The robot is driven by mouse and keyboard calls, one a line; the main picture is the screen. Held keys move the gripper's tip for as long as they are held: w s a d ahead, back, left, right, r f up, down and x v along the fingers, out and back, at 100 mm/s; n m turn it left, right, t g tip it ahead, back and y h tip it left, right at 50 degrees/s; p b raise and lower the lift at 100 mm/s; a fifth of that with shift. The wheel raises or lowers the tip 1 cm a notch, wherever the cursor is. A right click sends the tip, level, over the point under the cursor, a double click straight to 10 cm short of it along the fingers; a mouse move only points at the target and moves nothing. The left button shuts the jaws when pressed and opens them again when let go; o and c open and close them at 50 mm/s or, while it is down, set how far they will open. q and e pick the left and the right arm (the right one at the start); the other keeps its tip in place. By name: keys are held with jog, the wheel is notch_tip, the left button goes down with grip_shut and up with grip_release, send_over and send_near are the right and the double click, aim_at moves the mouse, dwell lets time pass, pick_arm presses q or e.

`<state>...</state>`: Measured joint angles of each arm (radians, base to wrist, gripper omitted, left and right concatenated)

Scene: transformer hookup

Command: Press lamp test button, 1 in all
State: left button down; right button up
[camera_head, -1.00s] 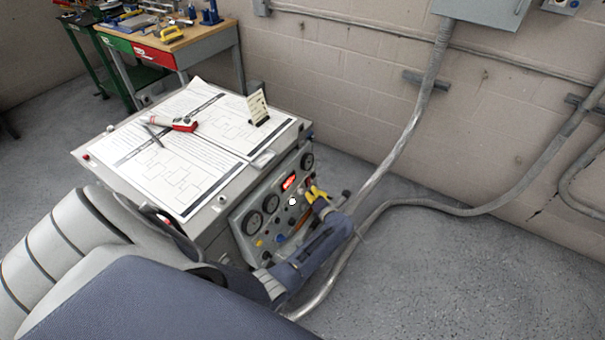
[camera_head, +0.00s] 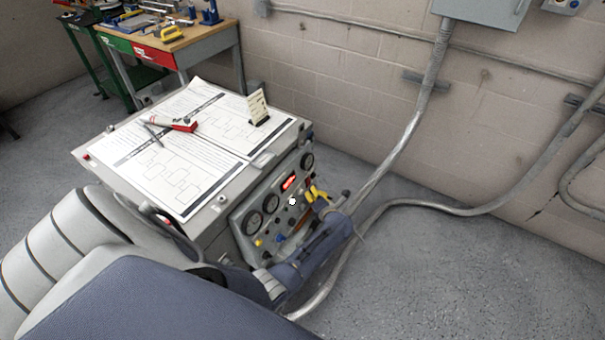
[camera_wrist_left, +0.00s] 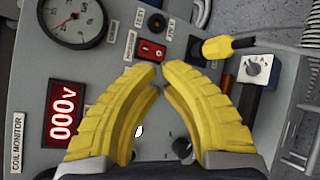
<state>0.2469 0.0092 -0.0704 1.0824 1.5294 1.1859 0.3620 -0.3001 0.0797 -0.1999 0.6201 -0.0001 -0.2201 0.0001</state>
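The control panel (camera_head: 262,216) is on the front of a grey cabinet. My left gripper (camera_head: 318,192) is at its right part. In the left wrist view its two yellow fingers (camera_wrist_left: 161,67) have their tips drawn together, with nothing seen between them. The tips are just below a red switch block (camera_wrist_left: 151,50) in that picture; whether they touch the panel I cannot tell. Small labels (camera_wrist_left: 137,20) beside the block are too small to read surely. I cannot tell which control is the lamp test button. A white spot (camera_head: 292,201) shows on the panel. My right gripper is not in view.
A red display (camera_wrist_left: 67,114) reads 000V, beside a round gauge (camera_wrist_left: 72,18). Paper sheets (camera_head: 170,170) and a red tool (camera_head: 184,125) lie on the cabinet top.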

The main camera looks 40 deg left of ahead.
pick_arm(q)
jog(key=shift+a, duration=0.15)
dwell(0.5)
jog(key=shift+a+f, duration=0.1)
jog(key=shift+a, duration=0.15)
jog(key=shift+s+a, duration=0.1)
jog(key=shift+a, duration=0.35)
dwell(0.9)
jog(key=shift+d, duration=0.1)
dwell(0.3)
jog(key=shift+d, duration=0.75)
jog(key=shift+d, duration=0.15)
jog(key=shift+w+d+r, duration=0.1)
jog(key=shift+d+r, duration=0.05)
jog(key=shift+d, duration=0.6)
jog(key=shift+w+d+r, duration=0.1)
jog(key=shift+d+r, duration=0.1)
jog(key=shift+d, duration=0.6)
jog(key=shift+w+d+r, duration=0.1)
jog(key=shift+d+r, duration=0.05)
jog(key=shift+d, duration=0.6)
